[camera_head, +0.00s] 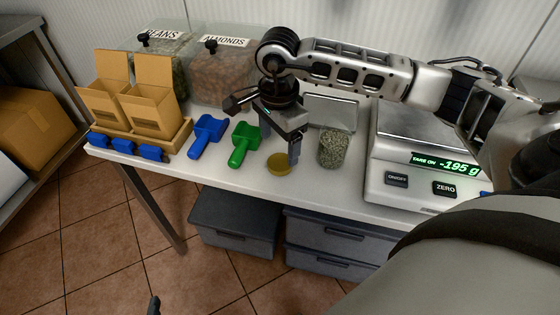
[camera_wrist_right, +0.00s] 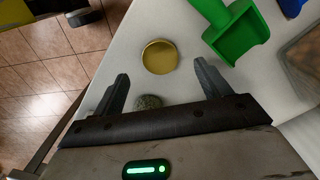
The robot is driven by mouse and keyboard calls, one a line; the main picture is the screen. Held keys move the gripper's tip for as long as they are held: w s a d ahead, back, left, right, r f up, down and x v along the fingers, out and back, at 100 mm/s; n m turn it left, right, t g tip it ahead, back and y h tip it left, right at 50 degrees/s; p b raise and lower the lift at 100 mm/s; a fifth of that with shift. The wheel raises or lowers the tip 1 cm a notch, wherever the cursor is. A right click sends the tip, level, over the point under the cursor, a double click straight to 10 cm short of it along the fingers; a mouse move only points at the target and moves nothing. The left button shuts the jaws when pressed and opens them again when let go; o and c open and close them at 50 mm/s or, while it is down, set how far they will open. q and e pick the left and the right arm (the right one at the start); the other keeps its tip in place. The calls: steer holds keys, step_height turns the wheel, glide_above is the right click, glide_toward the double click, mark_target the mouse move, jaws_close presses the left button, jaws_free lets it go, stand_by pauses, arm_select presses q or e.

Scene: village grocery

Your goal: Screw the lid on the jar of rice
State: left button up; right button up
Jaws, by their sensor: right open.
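The gold lid (camera_head: 279,163) lies flat on the white table near its front edge; it also shows in the right wrist view (camera_wrist_right: 160,57). The jar (camera_head: 333,148), clear glass with pale green-grey contents, stands upright to the right of the lid, its top uncovered. In the right wrist view the jar (camera_wrist_right: 149,102) is mostly hidden by my palm. My right gripper (camera_head: 280,147) is open and empty, pointing down just above and behind the lid, left of the jar. A dark tip at the bottom edge of the head view may be my left gripper (camera_head: 153,305); its jaws do not show.
A scale (camera_head: 400,180) reading -195 g stands right of the jar. Green (camera_head: 243,145) and blue (camera_head: 208,135) scoops lie left of the lid. Bins of beans (camera_head: 170,75) and almonds (camera_head: 222,80) stand behind, and a tray with cardboard boxes (camera_head: 150,108) at left.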

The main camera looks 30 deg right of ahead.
mark_target(280, 162)
step_height(280, 162, down, 5)
steer(key=shift+d+f, duration=0.1)
steer(key=shift+d, duration=0.05)
stand_by(0.4)
steer(key=c, duration=1)
